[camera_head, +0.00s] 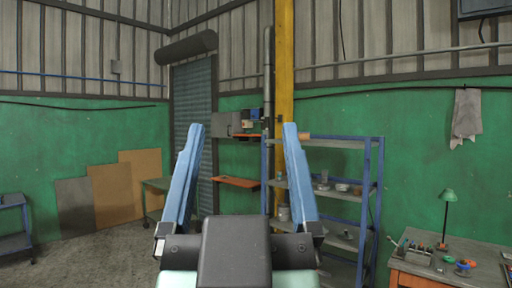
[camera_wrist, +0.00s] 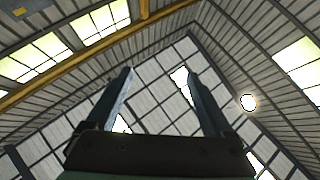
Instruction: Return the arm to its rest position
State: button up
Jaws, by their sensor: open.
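My gripper (camera_head: 240,132) stands upright in the middle of the head view, with its two blue fingers spread wide and nothing between them. Its dark body and pale green parts fill the bottom centre. In the wrist view, my gripper (camera_wrist: 158,75) shows as two dark fingers apart, pointing up toward the roof. The space between the fingers is empty there too. Neither view shows the fingers touching anything.
A blue-framed shelf rack (camera_head: 372,200) with small dishes stands behind the right finger. A workbench (camera_head: 440,272) with a green lamp (camera_head: 448,196) is at the right. Boards (camera_head: 105,195) lean on the green wall at left. The floor (camera_head: 95,255) at left is clear.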

jog(key=shift+t+h, duration=0.4)
jog(key=shift+t, duration=0.3)
jog(key=s+r, duration=0.1)
jog(key=s+d+r, duration=0.1)
jog(key=shift+s+d+r, duration=0.1)
jog(key=shift+s+r, duration=0.3)
notch_tip(320, 180, down, 6)
jog(key=b, duration=0.6)
jog(key=shift+f, duration=0.25)
